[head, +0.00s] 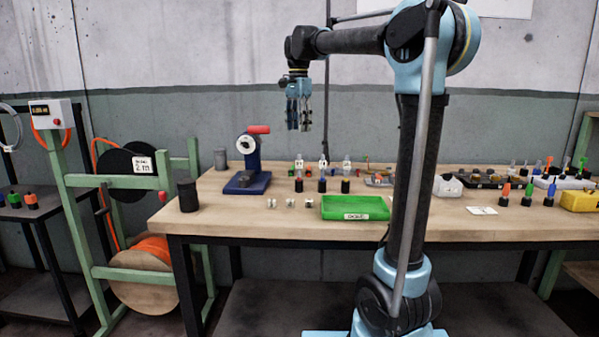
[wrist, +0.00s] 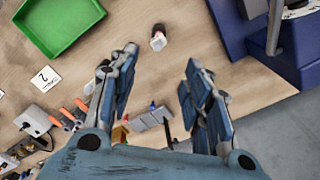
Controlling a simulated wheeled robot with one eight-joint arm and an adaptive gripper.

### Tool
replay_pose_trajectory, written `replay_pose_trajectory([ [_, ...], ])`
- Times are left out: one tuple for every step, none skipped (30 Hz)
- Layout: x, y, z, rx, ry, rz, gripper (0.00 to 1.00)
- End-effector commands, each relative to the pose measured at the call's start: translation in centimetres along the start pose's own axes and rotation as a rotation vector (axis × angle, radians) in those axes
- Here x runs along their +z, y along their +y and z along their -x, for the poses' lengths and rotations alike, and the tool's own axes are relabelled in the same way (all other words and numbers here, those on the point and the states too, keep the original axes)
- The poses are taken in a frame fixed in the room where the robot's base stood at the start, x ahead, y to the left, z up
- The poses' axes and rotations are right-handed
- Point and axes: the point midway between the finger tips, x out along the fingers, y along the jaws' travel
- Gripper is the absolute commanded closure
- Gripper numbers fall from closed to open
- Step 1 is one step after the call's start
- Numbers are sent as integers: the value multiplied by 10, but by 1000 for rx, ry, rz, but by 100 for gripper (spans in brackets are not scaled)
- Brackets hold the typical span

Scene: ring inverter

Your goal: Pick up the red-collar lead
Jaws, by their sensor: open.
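My gripper (head: 299,115) is open and empty, high above the workbench (head: 250,228) with its fingers pointing down. I cannot pick out the red-collar lead for certain. A small orange-red-topped piece (head: 505,194) stands at the right of the bench beside a green-topped and a blue-topped one. Small red and green bits also show on clear-topped pieces (head: 299,166) at the back middle, too small to make out.
A green tray (head: 355,208) lies near the bench's front edge. A blue press with a red handle (head: 250,165) stands at the left, near a dark cylinder (head: 187,195). Small black cylinders (head: 322,185) stand behind the tray. A yellow box (head: 580,201) is at the right.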

Motion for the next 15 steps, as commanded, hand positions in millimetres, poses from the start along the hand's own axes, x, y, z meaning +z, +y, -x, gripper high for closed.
replay_pose_trajectory([
  [0,0,-10,0,0,0,55],
  [0,0,-15,0,0,0,55],
  [0,0,-22,0,0,0,55],
  [1,0,-27,0,0,1,55],
  [1,0,-33,0,0,2,55],
  [1,0,-40,0,0,2,55],
  [1,0,-45,0,0,2,55],
  [1,0,-50,0,0,2,55],
  [1,0,-56,0,0,2,55],
  [1,0,-60,0,0,2,55],
  [1,0,-64,0,0,2,55],
  [1,0,-69,0,0,2,55],
  [1,0,-72,0,0,2,55],
  [1,0,-74,0,0,2,55],
  [1,0,-76,0,0,2,55],
])
